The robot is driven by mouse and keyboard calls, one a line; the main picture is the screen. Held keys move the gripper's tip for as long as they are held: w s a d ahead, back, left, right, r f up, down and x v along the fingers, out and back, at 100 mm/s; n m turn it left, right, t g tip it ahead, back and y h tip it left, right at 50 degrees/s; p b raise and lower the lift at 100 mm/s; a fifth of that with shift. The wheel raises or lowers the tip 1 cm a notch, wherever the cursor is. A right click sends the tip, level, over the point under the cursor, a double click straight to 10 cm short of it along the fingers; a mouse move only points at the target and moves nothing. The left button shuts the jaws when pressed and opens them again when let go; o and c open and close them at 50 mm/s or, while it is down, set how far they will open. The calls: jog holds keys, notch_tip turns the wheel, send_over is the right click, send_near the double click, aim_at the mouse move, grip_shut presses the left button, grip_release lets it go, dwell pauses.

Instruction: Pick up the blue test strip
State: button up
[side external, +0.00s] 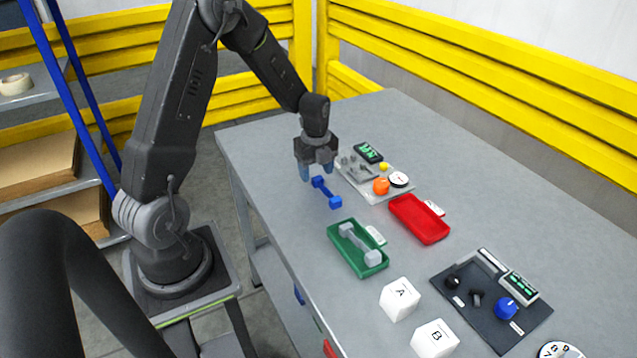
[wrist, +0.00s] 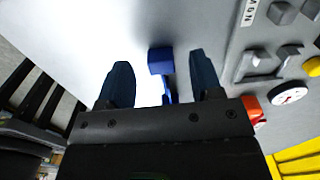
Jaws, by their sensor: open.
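The blue test strip (side external: 326,193) is a dumbbell-shaped blue piece with a block at each end, lying on the grey table near its left edge. My gripper (side external: 318,172) is above the table at the strip's far end, pointing down. In the wrist view, the strip's blue end block (wrist: 161,61) shows between and just beyond the two dark blue fingertips of my gripper (wrist: 163,85). The fingers are apart, with a gap on both sides of the strip. The rest of the strip is partly hidden behind the gripper body in that view.
A green tray (side external: 334,240) holding a grey dumbbell-shaped piece (side external: 358,243) is in front of the strip. A red tray (side external: 420,218) and a grey control panel (side external: 372,192) with knobs stand to the right. White blocks A (side external: 399,299) and B (side external: 435,340) are nearer the camera.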

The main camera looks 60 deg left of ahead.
notch_tip(320, 180, down, 2)
jog(key=shift+f, duration=0.1)
jog(key=c, duration=1)
